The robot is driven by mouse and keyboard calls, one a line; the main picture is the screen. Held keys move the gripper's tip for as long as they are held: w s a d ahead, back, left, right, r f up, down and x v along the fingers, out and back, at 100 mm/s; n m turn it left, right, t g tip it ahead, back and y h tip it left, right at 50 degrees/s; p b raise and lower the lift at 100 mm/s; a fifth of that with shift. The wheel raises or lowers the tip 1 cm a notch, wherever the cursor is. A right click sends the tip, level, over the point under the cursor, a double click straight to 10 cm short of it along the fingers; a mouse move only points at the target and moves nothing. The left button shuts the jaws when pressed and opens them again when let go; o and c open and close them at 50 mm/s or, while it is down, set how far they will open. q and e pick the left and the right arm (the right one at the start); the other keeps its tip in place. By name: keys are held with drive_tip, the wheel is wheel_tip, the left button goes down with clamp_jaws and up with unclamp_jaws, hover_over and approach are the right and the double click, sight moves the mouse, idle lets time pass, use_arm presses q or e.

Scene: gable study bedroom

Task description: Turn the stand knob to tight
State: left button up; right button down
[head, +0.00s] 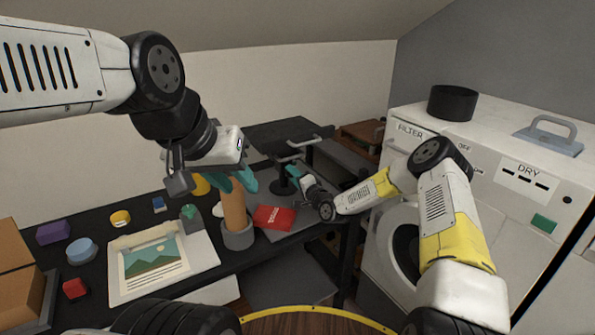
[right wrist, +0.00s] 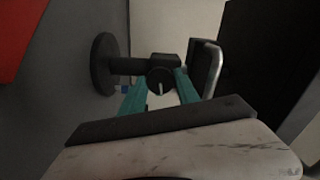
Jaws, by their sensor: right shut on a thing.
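A dark stand with a flat top (head: 284,136) stands on the grey right part of the desk. In the right wrist view its round base disc (right wrist: 103,64) is at the left. The stand knob (right wrist: 160,80) is dark and round with a pale pointer line, which looks about upright in that view. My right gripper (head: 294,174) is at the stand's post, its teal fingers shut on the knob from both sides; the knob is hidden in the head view. My left gripper (head: 237,182) hangs above the desk by a tan cylinder (head: 233,207), its teal fingers apart.
The black desk holds a red book (head: 274,217), a picture sheet (head: 153,268), a grey cup (head: 238,236) around the cylinder's foot, and several small coloured objects at the left. A white dryer (head: 500,185) stands at the right. A metal handle (right wrist: 207,70) is close beside the right fingers.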

drive_tip(key=shift+m, duration=8.8)
drive_tip(key=c, duration=0.9)
unclamp_jaws()
drive_tip(key=shift+r, duration=0.1)
drive_tip(key=shift+d, duration=0.1)
drive_tip(key=v, duration=0.7)
drive_tip(key=shift+s+d, duration=0.2)
drive_tip(key=shift+s, duration=0.1)
